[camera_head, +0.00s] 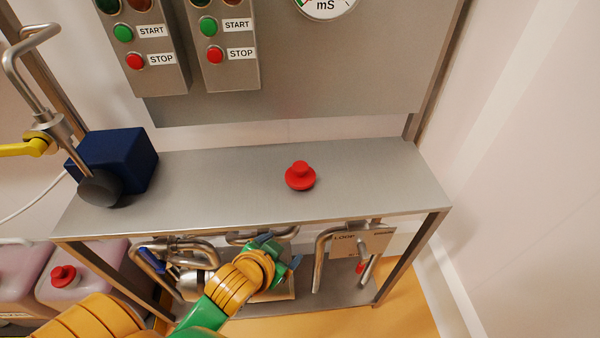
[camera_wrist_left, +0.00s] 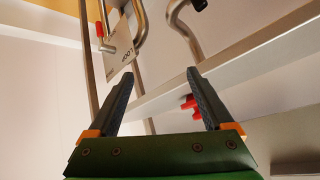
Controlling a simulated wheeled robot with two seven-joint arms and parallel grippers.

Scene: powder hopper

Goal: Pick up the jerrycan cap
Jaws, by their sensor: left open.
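The red jerrycan cap (camera_head: 300,177) lies on the steel shelf (camera_head: 220,190), right of its middle, with its narrower knob upward. My left gripper (camera_head: 281,248) is in front of the shelf's front edge, nearer the camera than the cap and apart from it. Its dark fingers are open and empty. In the left wrist view, the open fingers (camera_wrist_left: 158,73) point up the picture. A red thing there, probably the cap (camera_wrist_left: 187,104), shows beside the right finger and is partly hidden by it. My right gripper is not in view.
A dark blue box (camera_head: 120,158) and a metal lever with a grey ball stand at the shelf's left. Bent pipes (camera_head: 320,255) and a labelled plate (camera_head: 365,241) hang below the front edge. Jerrycans (camera_head: 90,262) stand lower left. The shelf around the cap is clear.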

